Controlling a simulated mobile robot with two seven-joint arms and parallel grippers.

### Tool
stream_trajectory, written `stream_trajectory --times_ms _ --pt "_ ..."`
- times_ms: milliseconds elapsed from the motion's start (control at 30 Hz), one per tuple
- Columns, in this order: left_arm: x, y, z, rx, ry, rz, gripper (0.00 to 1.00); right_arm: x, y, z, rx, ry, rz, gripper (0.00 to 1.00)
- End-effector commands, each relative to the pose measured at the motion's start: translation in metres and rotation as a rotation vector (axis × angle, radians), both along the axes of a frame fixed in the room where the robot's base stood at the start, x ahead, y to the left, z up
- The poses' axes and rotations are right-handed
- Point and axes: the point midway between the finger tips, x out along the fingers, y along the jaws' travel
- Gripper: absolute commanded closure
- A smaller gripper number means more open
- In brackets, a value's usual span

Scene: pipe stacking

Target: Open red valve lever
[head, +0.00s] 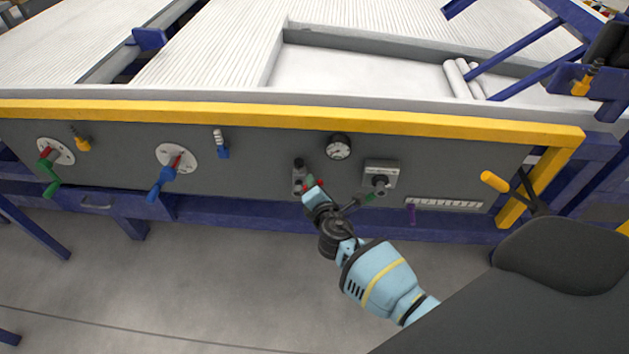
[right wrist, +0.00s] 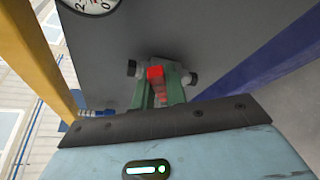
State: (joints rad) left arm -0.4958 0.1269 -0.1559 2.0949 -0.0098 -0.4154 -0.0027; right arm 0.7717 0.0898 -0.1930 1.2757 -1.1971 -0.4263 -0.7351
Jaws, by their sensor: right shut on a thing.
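The red valve lever (head: 320,183) is a small red handle on the valve body (head: 299,177), on the grey panel under the yellow rail. It also shows in the right wrist view (right wrist: 155,74), between the green fingers. My right gripper (head: 312,183) comes in from the lower right and is shut on the red lever. Its fingers hide part of the lever and the valve body. The fingers show in the right wrist view (right wrist: 163,92). My left gripper is in neither view.
A pressure gauge (head: 338,147) and a grey control box (head: 381,178) sit to the right of the valve. Further left are a blue-handled crank (head: 164,180), a green-handled crank (head: 49,175) and a blue-handled valve (head: 222,146). The floor (head: 190,280) before the panel is clear.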

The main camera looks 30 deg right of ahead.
Motion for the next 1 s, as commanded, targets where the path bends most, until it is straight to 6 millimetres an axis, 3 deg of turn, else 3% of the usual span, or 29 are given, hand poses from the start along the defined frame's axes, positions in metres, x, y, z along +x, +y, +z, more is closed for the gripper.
stream_trajectory --times_ms 33,233,400,1000 --pt "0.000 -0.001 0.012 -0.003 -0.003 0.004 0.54 0.002 0.002 0.010 -0.034 0.021 0.002 1.00" --pt "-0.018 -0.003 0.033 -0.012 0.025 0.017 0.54 0.006 0.008 0.017 -0.189 0.126 0.002 1.00" --pt "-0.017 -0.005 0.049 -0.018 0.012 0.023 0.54 0.010 0.014 0.022 -0.323 0.217 0.002 1.00" --pt "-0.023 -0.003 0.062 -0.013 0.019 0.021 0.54 0.022 0.034 0.024 -0.724 0.490 0.002 1.00"
